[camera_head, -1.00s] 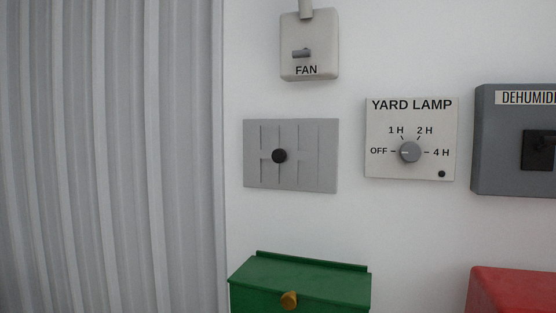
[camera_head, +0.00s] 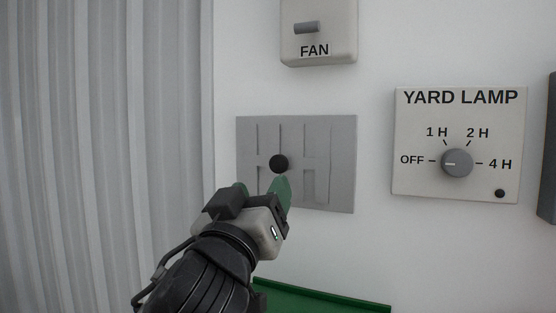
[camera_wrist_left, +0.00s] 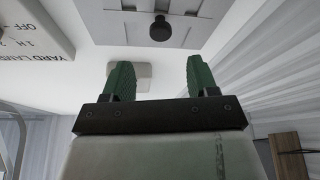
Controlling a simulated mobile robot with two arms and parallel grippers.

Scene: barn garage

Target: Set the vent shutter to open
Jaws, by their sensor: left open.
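The vent shutter (camera_head: 335,165) is a grey wall plate with upright slots and a round black knob (camera_head: 279,163) left of its middle. In the left wrist view the plate (camera_wrist_left: 112,22) shows at the top, with the knob (camera_wrist_left: 160,28) sticking out from it. My left gripper (camera_head: 262,188) is in front of the plate's lower left part, its green fingers just below the knob in the head view. In the left wrist view its fingers (camera_wrist_left: 155,80) are spread apart with nothing between them, and the knob lies beyond them. My right gripper is not in view.
A FAN switch box (camera_head: 320,35) is above the plate. A YARD LAMP dial panel (camera_head: 457,145) is to the right, its pointer toward OFF. A green box (camera_head: 335,300) is below. Grey corrugated sheeting (camera_head: 100,130) fills the left side.

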